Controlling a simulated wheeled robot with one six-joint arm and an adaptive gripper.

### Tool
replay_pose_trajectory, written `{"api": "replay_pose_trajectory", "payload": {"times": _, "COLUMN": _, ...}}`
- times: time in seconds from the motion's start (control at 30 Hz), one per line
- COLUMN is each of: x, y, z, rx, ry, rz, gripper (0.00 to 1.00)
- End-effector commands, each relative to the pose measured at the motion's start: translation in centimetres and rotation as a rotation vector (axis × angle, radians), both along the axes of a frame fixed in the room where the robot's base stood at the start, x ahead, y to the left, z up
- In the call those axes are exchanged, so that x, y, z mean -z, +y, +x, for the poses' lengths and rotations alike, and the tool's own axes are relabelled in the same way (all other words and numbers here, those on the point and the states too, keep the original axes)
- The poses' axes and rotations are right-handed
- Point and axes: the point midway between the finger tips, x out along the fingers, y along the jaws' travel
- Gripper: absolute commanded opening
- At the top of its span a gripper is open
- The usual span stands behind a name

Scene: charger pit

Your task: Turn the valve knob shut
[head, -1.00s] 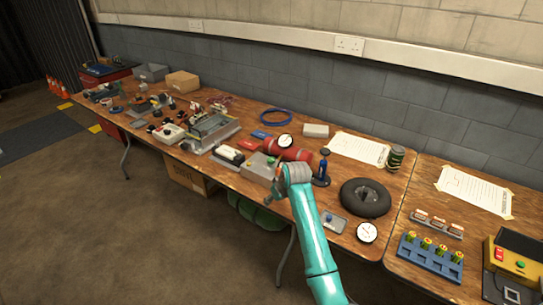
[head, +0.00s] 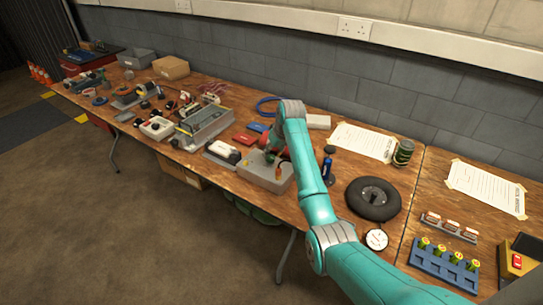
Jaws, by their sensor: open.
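A grey box (head: 258,173) stands near the front edge of the bench, in the middle of the head view. A small orange-red part (head: 278,170) shows on its top; it may be the valve knob, but it is too small to tell. My teal arm reaches over the bench from the lower right. My gripper (head: 271,154) is small and dark, partly hidden by my wrist, and hangs over the grey box. Its jaws are open, and nothing shows between them. I cannot tell whether it touches the box or the orange-red part.
A blue battery rack (head: 443,264) is at lower right.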

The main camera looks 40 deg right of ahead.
Motion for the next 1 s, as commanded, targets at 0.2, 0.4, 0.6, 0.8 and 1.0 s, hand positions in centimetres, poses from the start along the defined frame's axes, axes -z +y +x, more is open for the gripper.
{"api": "replay_pose_trajectory", "payload": {"times": 0.2, "x": 2.8, "y": 0.0, "z": 1.2, "rx": 0.0, "ry": 0.001, "rz": 0.001, "gripper": 0.63}}
{"api": "replay_pose_trajectory", "payload": {"times": 0.4, "x": 3.8, "y": 0.0, "z": 1.6, "rx": 0.0, "ry": 0.0, "rz": 0.0, "gripper": 0.63}}
{"api": "replay_pose_trajectory", "payload": {"times": 0.6, "x": 3.8, "y": -0.1, "z": 1.6, "rx": 0.0, "ry": -0.001, "rz": -0.001, "gripper": 0.63}}
{"api": "replay_pose_trajectory", "payload": {"times": 0.8, "x": 3.8, "y": -0.1, "z": 1.6, "rx": 0.0, "ry": -0.001, "rz": -0.001, "gripper": 0.31}}
{"api": "replay_pose_trajectory", "payload": {"times": 1.0, "x": 3.9, "y": -0.1, "z": 1.6, "rx": 0.0, "ry": -0.001, "rz": -0.001, "gripper": 0.03}}
